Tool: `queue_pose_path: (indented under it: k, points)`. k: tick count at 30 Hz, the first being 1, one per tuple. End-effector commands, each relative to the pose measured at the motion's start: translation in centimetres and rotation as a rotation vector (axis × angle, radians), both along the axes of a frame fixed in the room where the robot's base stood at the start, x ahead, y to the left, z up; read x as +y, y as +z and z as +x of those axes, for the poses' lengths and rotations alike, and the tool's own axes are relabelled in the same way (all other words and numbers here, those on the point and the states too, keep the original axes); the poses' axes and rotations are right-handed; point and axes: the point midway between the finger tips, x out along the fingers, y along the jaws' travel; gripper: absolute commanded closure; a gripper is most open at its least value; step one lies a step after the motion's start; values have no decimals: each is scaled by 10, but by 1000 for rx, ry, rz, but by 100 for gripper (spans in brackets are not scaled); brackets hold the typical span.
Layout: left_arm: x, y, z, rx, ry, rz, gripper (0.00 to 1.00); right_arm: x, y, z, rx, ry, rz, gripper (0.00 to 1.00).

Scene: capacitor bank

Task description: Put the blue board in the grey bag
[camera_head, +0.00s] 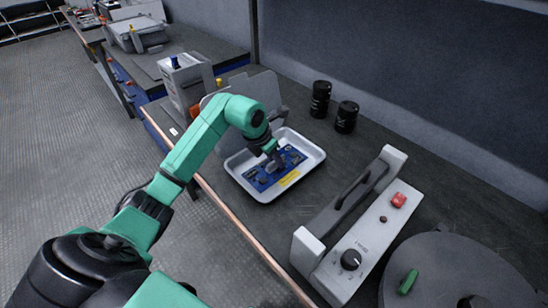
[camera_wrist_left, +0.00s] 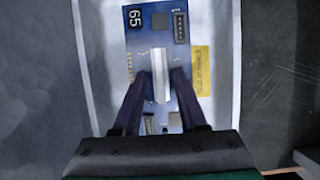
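The blue board (camera_head: 273,170) lies flat in a white tray (camera_head: 312,156) on the dark bench. My left gripper (camera_head: 279,160) is down at the board. In the left wrist view the fingers of this gripper (camera_wrist_left: 161,73) stand either side of a pale upright part of the board. Whether they press on it I cannot tell. A light grey upright thing (camera_head: 262,90), seemingly the grey bag, stands behind the tray, partly hidden by my arm. My right gripper is not in view.
Two black cylinders (camera_head: 320,99) stand behind the tray to the right. A grey device (camera_head: 360,245) with a handle, black knob and red button stands right of the tray. A grey box (camera_head: 183,82) stands at the back left. Bare bench lies between tray and device.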

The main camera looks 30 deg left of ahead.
Motion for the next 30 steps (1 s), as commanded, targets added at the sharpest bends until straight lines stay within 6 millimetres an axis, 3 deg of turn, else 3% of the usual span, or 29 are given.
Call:
queue_pose_path:
  k: [8, 18, 21, 30]
  points:
    - [1, 11, -3, -2, -1, 1, 58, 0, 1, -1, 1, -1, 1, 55]
    - [13, 91, -34, -3, 0, 4, 58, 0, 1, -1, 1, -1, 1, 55]
    - [14, 106, -40, -3, -1, 3, 58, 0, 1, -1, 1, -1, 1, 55]
    - [15, 113, -43, 0, 0, 0, 58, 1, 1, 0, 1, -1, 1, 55]
